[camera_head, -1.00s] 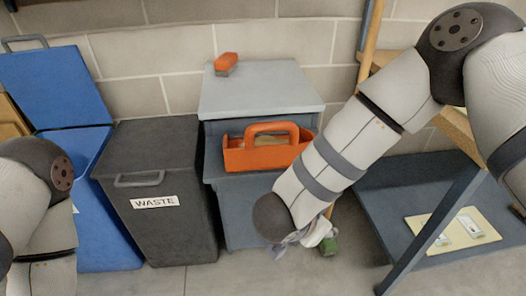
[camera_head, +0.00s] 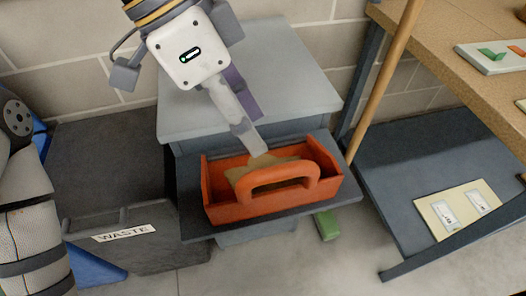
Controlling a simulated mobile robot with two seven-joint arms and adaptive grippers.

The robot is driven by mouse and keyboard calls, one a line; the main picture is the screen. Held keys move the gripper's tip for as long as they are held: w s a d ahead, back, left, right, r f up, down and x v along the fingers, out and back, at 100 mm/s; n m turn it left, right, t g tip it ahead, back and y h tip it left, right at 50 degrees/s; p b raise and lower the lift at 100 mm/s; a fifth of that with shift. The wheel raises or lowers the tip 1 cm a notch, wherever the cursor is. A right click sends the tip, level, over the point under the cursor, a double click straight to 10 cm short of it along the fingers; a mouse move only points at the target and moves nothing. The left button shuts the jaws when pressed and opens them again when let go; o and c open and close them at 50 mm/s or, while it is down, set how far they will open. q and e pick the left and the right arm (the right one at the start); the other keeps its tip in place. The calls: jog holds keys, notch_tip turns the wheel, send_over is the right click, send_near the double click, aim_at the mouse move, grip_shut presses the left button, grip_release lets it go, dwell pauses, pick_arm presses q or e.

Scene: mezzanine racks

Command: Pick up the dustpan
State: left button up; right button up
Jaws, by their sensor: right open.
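I cannot clearly make out a dustpan. A flat tan piece (camera_head: 255,173) lies inside an orange caddy (camera_head: 325,192) with an arched handle; I cannot tell whether it is the dustpan. The caddy rests on a dark grey ledge (camera_head: 195,222) in front of a grey cabinet (camera_head: 305,90). My right gripper (camera_head: 190,112) is open and empty, coming from the top over the cabinet. One finger reaches down close to the caddy's back edge; I cannot tell if it touches. My left gripper is out of view.
A dark waste bin (camera_head: 155,220) and a blue bin (camera_head: 90,268) stand at left. A wooden pole (camera_head: 385,85) leans at right by a bench (camera_head: 440,35) and low shelf (camera_head: 400,190). A green block (camera_head: 327,225) is under the ledge. My left arm fills the left edge.

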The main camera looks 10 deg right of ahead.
aim_at(277, 169)
jog(key=x, duration=0.9)
jog(key=shift+s+d+f, duration=0.2)
jog(key=shift+s+d, duration=0.05)
jog(key=shift+s, duration=0.25)
jog(key=shift+d+f, duration=0.2)
jog(key=shift+f, duration=0.25)
grip_shut()
